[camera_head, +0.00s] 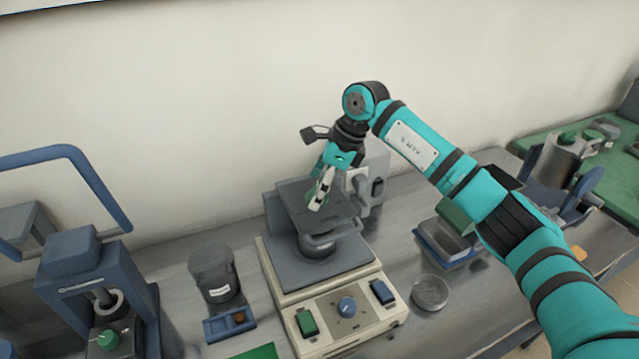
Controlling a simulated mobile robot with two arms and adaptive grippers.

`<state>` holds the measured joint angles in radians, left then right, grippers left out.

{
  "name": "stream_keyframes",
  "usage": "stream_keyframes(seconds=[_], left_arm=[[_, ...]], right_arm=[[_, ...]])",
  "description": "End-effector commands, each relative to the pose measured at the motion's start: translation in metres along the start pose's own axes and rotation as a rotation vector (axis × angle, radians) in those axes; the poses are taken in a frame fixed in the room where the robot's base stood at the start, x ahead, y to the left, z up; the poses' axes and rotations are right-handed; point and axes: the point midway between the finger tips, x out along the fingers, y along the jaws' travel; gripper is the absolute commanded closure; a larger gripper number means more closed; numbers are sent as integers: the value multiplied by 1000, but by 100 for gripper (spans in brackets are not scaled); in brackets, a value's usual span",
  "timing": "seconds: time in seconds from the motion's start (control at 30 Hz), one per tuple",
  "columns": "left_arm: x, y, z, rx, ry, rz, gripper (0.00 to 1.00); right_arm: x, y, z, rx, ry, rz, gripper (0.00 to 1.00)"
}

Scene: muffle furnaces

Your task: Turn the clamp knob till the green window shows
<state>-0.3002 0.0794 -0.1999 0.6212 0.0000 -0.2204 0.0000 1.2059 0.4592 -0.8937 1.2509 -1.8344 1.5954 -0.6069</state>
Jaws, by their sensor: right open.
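A bench machine stands at the middle, with a cream base (352,325) and a dark square plate (290,203) on top. A small green part (311,200), which looks like the clamp knob, shows at the plate's middle, mostly hidden behind my right gripper. My right gripper (319,203) points down at it from above with open fingers. I cannot tell whether the fingers touch it or stand around it. I cannot make out a green window. My left gripper is out of view.
A dark jar (215,272) and a blue press (75,275) stand to the left. A round dish (430,293) and a tray (447,243) lie to the right.

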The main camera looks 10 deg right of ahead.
Motion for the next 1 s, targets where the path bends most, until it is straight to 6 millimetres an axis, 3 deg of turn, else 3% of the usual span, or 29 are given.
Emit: stream_keyframes(seconds=[0.17, 0.6, 1.0], left_arm=[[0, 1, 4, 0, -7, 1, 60], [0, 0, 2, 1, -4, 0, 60], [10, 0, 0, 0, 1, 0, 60]], right_arm=[[0, 0, 0, 0, 0, 0, 21], [0, 0, 0, 1, 1, -1, 76], [1, 0, -2, 82, 2, -36, 76]])
